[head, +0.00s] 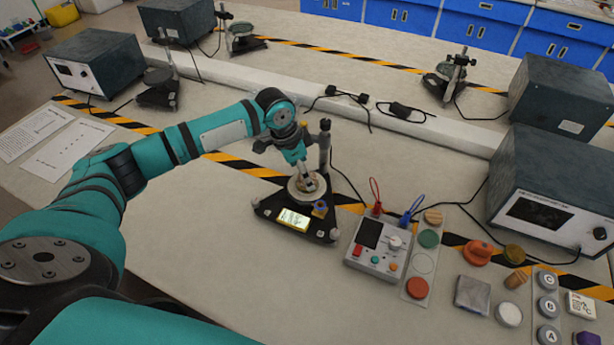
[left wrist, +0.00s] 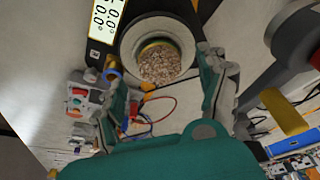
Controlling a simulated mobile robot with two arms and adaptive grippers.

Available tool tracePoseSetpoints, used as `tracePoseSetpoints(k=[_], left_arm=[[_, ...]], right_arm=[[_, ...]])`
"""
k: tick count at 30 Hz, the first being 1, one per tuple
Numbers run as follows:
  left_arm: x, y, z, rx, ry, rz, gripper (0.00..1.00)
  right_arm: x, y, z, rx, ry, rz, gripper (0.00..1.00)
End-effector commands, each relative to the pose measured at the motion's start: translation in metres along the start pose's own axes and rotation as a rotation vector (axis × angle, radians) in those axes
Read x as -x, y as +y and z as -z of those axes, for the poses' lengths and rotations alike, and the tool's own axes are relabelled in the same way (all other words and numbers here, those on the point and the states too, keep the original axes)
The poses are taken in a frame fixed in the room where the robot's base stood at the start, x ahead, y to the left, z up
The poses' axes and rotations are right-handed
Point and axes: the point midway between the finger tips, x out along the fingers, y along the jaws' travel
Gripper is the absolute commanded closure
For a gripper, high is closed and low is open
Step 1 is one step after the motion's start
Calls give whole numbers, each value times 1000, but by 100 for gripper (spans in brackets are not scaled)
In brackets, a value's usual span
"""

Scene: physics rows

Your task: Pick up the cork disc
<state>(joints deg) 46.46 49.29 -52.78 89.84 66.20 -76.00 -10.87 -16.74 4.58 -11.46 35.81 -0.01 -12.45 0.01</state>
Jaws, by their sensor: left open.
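The speckled brown cork disc (left wrist: 160,64) lies inside the pale round dish (left wrist: 128,42) of a black-based instrument in the left wrist view. In the head view the instrument (head: 322,232) stands mid-table, and its dish (head: 296,194) is partly covered by my gripper; I cannot make out the cork disc clearly there. My left gripper (head: 307,184) points down over the dish. In the left wrist view its fingers (left wrist: 165,95) are apart, one on each side below the disc, with nothing between them. My right gripper is not in view.
A post (head: 325,145) rises behind the dish, close to my gripper. A control box (head: 378,248) with cable plugs stands to the right, beside a strip (head: 410,293) of coloured discs. A large dark instrument (head: 555,195) stands farther right.

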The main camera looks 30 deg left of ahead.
Motion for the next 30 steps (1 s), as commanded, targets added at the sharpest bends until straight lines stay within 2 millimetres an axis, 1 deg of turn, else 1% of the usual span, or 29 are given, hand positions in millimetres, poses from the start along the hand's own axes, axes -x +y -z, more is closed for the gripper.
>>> tracePoseSetpoints(k=[1,3,5,12,14,22,30], left_arm=[[-6,1,0,0,-3,-3,24],[-14,1,0,0,-1,-1,24],[-18,0,0,-1,0,0,24],[-21,0,0,-1,0,1,24],[-21,0,0,-1,0,1,31],[-20,0,0,-1,0,1,66],[-20,0,0,-1,0,1,67]], right_arm=[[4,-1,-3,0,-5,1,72],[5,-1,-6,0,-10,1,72],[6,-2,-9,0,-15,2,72],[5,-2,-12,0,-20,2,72],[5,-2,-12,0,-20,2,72],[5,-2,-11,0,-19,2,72],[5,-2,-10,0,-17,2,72]])
